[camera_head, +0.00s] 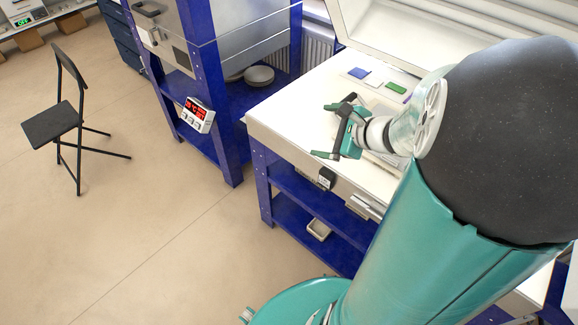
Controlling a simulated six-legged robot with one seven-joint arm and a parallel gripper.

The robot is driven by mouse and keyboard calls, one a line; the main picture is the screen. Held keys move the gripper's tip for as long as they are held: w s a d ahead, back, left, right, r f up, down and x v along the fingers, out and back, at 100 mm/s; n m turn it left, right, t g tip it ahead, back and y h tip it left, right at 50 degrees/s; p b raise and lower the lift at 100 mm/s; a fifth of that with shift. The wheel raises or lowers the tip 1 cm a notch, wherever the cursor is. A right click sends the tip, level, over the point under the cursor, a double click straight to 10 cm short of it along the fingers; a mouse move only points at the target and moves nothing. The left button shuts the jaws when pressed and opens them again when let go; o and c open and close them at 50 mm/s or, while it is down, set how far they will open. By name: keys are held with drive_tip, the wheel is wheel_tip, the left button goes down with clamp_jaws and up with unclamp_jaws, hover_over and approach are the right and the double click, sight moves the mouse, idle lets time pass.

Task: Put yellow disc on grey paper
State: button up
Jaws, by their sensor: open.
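My gripper (328,130) is open over the front left part of a white work surface (290,112), with its fingers pointing left in the picture. I see nothing held between the fingers. I cannot make out a yellow disc; my arm covers much of the surface to the right. A pale sheet (352,79) lies near the back of the surface, but I cannot tell if it is the grey paper. A small blue square (359,73) lies on or beside it.
A green piece (396,88) lies right of the blue square. A raised lid (400,35) stands behind the surface. Left are a blue-framed kiln stand (215,130) with a red display (197,113) and a black folding chair (52,124). The floor between is clear.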

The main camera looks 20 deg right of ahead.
drive_tip(key=s+a+r+n+g, duration=0.2)
drive_tip(key=s+a+n+g, duration=0.15)
drive_tip(key=a+n, duration=0.4)
drive_tip(key=s+a+r+n+g, duration=0.2)
drive_tip(key=s+a+n, duration=0.2)
drive_tip(key=a+n, duration=0.35)
drive_tip(key=s+a+r+n+h, duration=0.1)
drive_tip(key=s+r+n+h, duration=0.3)
drive_tip(key=n, duration=0.4)
drive_tip(key=shift+s+a+r+n, duration=0.3)
drive_tip(key=shift+s+r, duration=0.2)
drive_tip(key=shift+s, duration=0.5)
